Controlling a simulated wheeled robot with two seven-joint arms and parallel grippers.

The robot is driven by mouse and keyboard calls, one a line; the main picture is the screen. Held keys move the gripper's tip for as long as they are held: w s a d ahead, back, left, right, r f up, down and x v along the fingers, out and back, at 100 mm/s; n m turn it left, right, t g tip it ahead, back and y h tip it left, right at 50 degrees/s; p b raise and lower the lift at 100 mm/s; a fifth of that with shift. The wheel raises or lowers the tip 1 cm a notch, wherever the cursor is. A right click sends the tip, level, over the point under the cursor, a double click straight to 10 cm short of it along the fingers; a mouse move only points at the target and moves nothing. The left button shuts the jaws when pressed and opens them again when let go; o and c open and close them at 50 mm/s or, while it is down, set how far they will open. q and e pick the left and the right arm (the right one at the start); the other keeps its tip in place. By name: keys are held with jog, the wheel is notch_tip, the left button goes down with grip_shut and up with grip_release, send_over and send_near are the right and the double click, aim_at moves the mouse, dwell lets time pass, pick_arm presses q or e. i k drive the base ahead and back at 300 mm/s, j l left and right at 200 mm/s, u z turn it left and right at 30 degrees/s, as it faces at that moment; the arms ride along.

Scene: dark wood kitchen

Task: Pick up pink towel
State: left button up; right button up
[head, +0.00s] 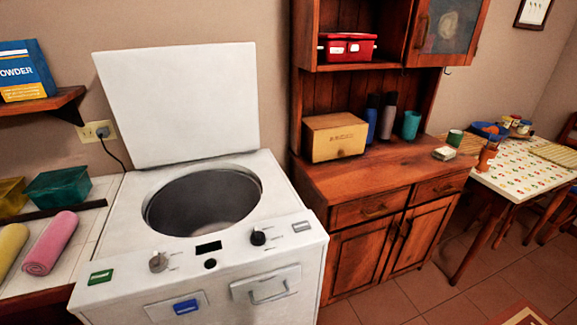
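The pink towel (50,243) is rolled up and lies on the white-topped counter at the left, beside the washing machine. A rolled yellow towel (11,246) lies just left of it, partly cut off by the picture's edge. Neither of my grippers shows in the head view.
The white top-loading washer (290,250) stands right of the towels with its lid (180,100) raised. A teal bin (58,187) and a yellow bin (12,198) sit behind the towels. A shelf (45,104) with a powder box (24,72) hangs above. A wooden cabinet (345,213) stands right.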

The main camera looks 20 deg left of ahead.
aim_at(41, 260)
jog(key=u, duration=2.2)
jog(key=i+j+z, duration=0.25)
jog(key=j, duration=0.15)
jog(key=j+z, duration=0.2)
jog(key=j, duration=0.2)
jog(key=i+j+z, duration=0.1)
jog(key=j+z, duration=0.15)
jog(key=j, duration=0.2)
